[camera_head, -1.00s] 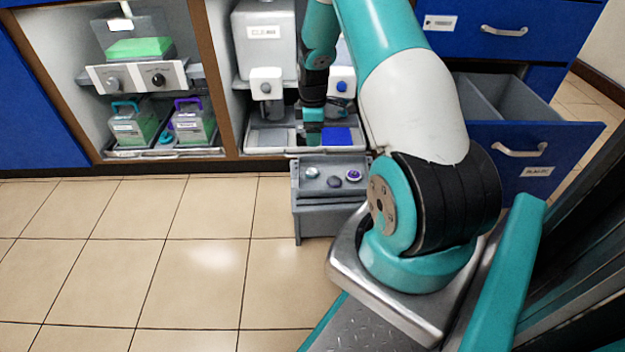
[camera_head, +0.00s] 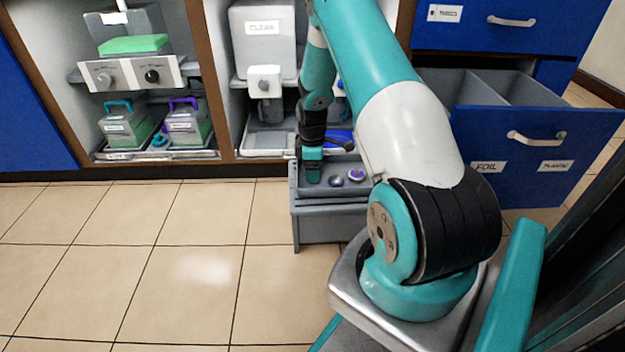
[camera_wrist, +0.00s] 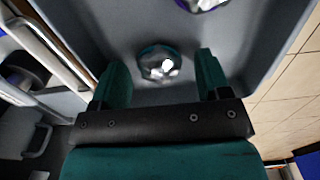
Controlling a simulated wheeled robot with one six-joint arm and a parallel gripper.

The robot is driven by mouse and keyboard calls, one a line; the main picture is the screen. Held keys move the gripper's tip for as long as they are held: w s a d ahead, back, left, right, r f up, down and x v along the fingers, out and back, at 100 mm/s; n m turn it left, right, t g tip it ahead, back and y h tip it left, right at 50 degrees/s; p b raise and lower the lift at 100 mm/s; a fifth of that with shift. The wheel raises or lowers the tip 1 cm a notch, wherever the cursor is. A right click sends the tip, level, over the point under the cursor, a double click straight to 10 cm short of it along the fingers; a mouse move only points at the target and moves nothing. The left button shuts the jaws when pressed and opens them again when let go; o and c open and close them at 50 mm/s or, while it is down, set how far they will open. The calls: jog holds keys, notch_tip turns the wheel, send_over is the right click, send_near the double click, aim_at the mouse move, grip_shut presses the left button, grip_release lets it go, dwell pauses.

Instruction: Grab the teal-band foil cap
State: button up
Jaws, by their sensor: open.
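The teal-band foil cap (camera_wrist: 158,66) is a round shiny silver cap with a teal rim, on the grey tray floor in the wrist view. My gripper (camera_wrist: 158,75) is open, with one teal finger on each side of the cap, apart from it. In the head view my gripper (camera_head: 312,172) is down at the left end of the tray (camera_head: 296,190) and hides the cap.
The grey tray tops a low stand (camera_head: 325,226). Its wall runs close to my gripper. Behind it is a cabinet bay with a white dispenser (camera_head: 264,82). An open blue drawer (camera_head: 530,150) stands at the right. The floor at left is clear.

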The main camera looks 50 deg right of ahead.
jog(key=c, duration=1)
